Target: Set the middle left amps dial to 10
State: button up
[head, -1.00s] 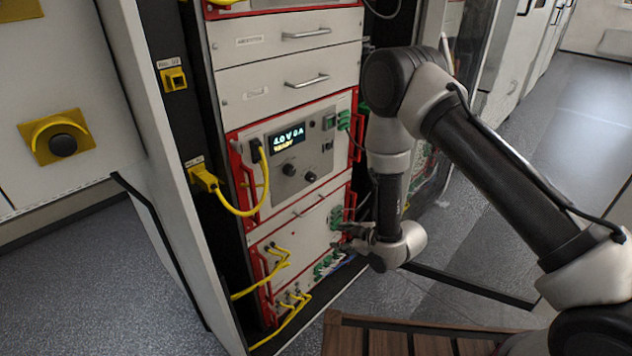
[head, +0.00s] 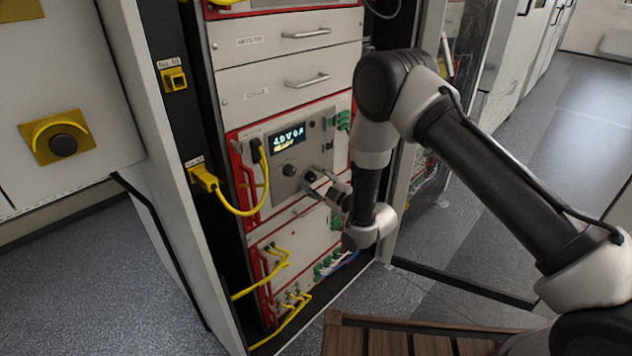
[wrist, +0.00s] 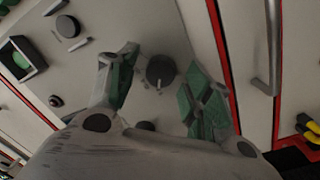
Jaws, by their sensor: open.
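The instrument panel (head: 262,187) in the rack has a lit display (head: 288,138) that seems to read 4.0 V 0 A. Below it are two black dials: one to the upper left (head: 288,169) and one to the lower right (head: 310,177). Their labels are too small to read. My gripper (head: 320,184) is open at the lower-right dial. In the wrist view that dial (wrist: 160,70) lies between the spread green-padded fingers of my gripper (wrist: 163,62), with gaps on both sides. The dial's pointer mark cannot be read.
A yellow cable (head: 238,212) loops from a black plug left of the dials. Red handles (head: 247,180) edge the panel.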

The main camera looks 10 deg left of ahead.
jog(key=c, duration=1)
jog(key=shift+m, duration=0.4)
jog(key=m, duration=0.3)
jog(key=shift+m, duration=0.3)
jog(key=shift+w+m+g, duration=0.1)
jog(key=shift+m+g, duration=0.2)
jog(key=shift+m, duration=1.3)
jog(key=shift+c, duration=0.2)
jog(key=o, duration=1)
